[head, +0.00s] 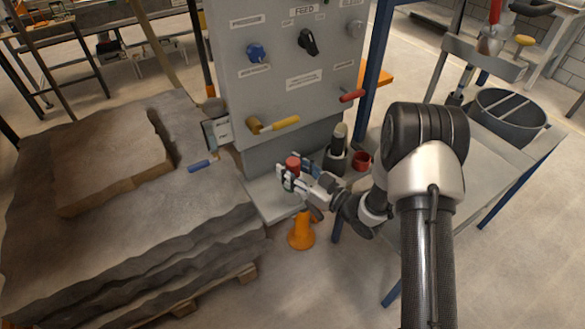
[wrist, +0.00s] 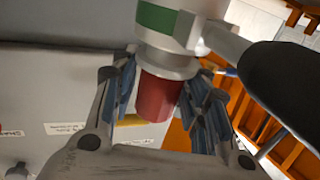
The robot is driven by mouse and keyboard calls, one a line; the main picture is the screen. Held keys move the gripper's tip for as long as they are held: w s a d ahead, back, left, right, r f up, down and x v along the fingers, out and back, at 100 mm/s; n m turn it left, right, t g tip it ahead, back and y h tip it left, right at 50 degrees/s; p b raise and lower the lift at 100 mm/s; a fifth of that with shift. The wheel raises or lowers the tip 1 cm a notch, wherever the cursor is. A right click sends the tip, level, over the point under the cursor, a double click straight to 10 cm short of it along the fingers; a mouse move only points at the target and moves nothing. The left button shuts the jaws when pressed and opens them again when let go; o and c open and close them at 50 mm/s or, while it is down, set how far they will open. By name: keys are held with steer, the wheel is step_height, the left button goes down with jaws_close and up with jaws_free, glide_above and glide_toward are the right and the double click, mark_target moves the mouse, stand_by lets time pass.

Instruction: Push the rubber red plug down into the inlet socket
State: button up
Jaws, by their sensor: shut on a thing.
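The red plug (head: 292,163) is a short red cylinder at the lower front of the grey panel, near the centre of the head view. My gripper (head: 292,178) is shut on it. In the wrist view, the plug (wrist: 157,97) lies between the two blue-padded fingers of my gripper (wrist: 163,100). One end of the plug meets the pale collar of a metal fitting (wrist: 170,35) with a green band, which looks like the inlet socket. I cannot tell how deep the plug sits in it.
The grey panel (head: 290,85) with knobs, a yellow-handled lever (head: 275,124) and a red-handled lever (head: 352,95) stands behind. A dark bottle (head: 337,150) and red cup (head: 362,160) stand right of my gripper. An orange cone-like object (head: 301,232) is below.

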steer(key=shift+f+b, duration=0.45)
steer(key=shift+f, duration=0.1)
steer(key=o, duration=1.3)
steer(key=v, duration=1.2)
steer(key=shift+r, duration=0.15)
